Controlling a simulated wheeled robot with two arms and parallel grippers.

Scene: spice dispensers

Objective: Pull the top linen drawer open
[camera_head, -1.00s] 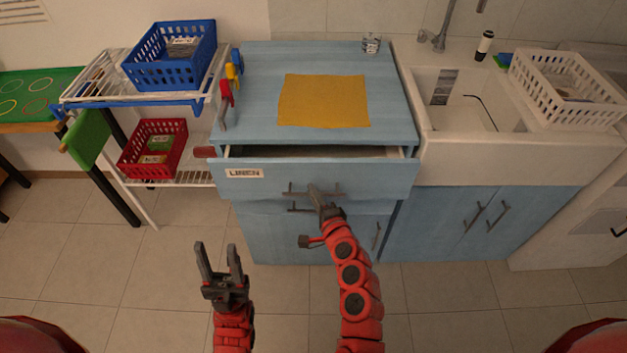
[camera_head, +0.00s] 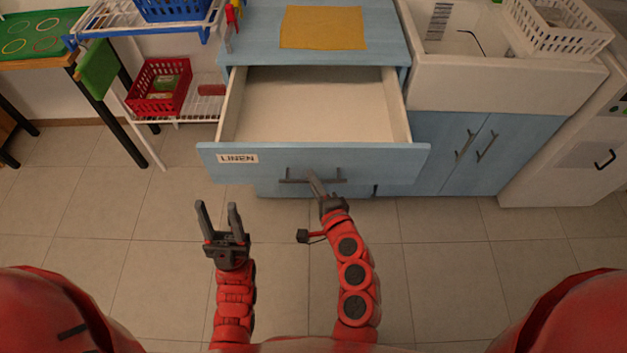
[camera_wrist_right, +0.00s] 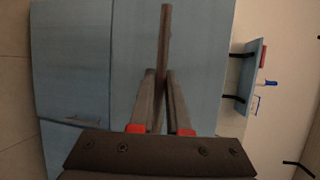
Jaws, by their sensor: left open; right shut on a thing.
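The top linen drawer (camera_head: 390,164) has a blue front with a LINEN label and is pulled far out of the blue cabinet. Its inside, a pale bare bottom (camera_head: 312,108), looks empty. My right gripper (camera_head: 314,180) is shut on the drawer's dark bar handle (camera_head: 335,181), near the handle's middle. In the right wrist view the fingers (camera_wrist_right: 161,78) close around the handle bar (camera_wrist_right: 165,30). My left gripper (camera_head: 219,212) is open and empty, above the floor in front of the drawer's left part, apart from it.
A yellow cloth (camera_head: 322,27) lies on the cabinet top (camera_head: 385,40). To the left stands a white rack with a red basket (camera_head: 158,88) and a blue basket (camera_head: 178,8). A sink (camera_head: 490,85) and white basket (camera_head: 560,28) are at right. The floor in front is clear.

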